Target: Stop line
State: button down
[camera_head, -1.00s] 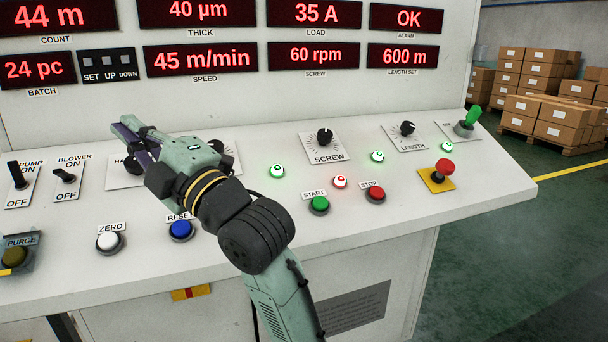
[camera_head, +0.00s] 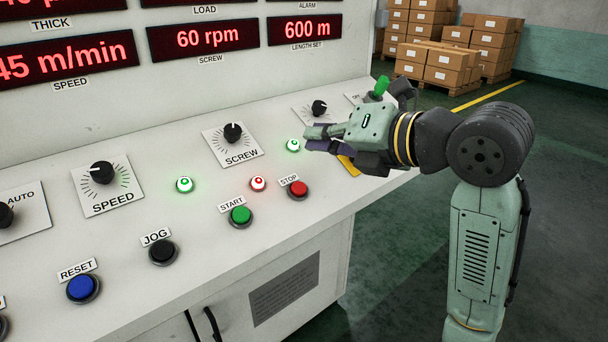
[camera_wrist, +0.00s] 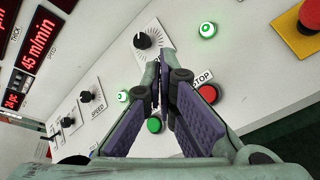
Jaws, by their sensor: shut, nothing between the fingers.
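The red STOP button (camera_head: 298,188) sits on the sloped white panel, right of the green START button (camera_head: 240,215). In the wrist view the STOP button (camera_wrist: 207,93) shows just right of my fingers, with its label partly covered, and the START button (camera_wrist: 154,125) shows between and behind them. My gripper (camera_head: 310,138) is shut and empty. It hangs over the right part of the panel, apart from the STOP button. The red mushroom button (camera_wrist: 311,12) on a yellow plate shows at the wrist view's top right; in the head view my gripper hides it.
Lit lamps, one red (camera_head: 258,184) and two green, stand near STOP. The SPEED knob (camera_head: 102,173), SCREW knob (camera_head: 232,133), black JOG button (camera_head: 163,251) and blue RESET button (camera_head: 83,288) share the panel. A green-tipped lever (camera_head: 381,86) stands behind my gripper. The displays read 60 rpm and 600 m.

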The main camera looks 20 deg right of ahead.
aim_at(299, 189)
jog(key=shift+s+d, duration=0.4)
jog(key=shift+d, duration=0.15)
jog(key=shift+f, duration=0.2)
jog(key=w+f+b, duration=0.1)
jog(key=f, duration=0.1)
jog(key=w+f+b, duration=0.1)
jog(key=f+b, duration=0.1)
jog(key=w+a+f+b, duration=0.1)
jog(key=f+b, duration=0.1)
jog(key=f, duration=0.1)
jog(key=shift+w+a+f, duration=0.1)
jog(key=shift+w, duration=0.05)
jog(key=shift+w+a+f, duration=0.1)
jog(key=shift+w+f, duration=0.1)
jog(key=shift+w, duration=0.05)
jog(key=shift+f+b, duration=0.1)
jog(key=shift+b, duration=0.2)
dwell(0.7)
jog(key=shift+w+f+b, duration=0.15)
jog(key=shift+f+b, duration=0.15)
jog(key=shift+b, duration=0.2)
